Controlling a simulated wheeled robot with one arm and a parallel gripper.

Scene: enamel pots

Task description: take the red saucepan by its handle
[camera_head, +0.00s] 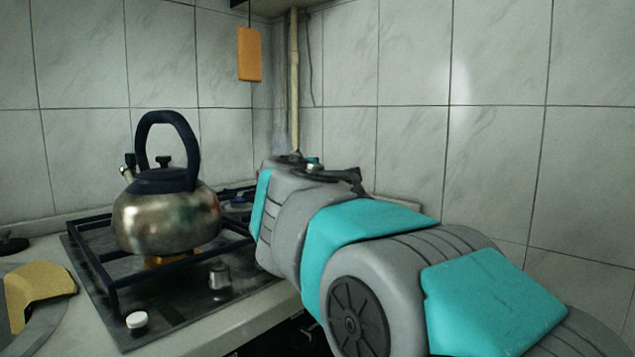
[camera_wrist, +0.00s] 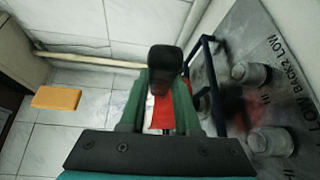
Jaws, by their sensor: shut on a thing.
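The red saucepan (camera_wrist: 162,115) shows in the wrist view only as a strip of red between my fingers. Its black handle (camera_wrist: 164,60) stands up between the two green fingers of my gripper (camera_wrist: 164,82), which are shut on it. The rest of the pan is hidden by the gripper. In the head view my grey and teal arm reaches toward the back corner and hides the gripper and the saucepan.
A steel kettle (camera_head: 166,218) with a dark handle stands on the stove (camera_head: 165,315), left of my arm. Stove knobs (camera_wrist: 270,141) are close on the right in the wrist view. An orange board (camera_head: 249,54) hangs by the corner pipe (camera_head: 294,85). Tiled walls close the back.

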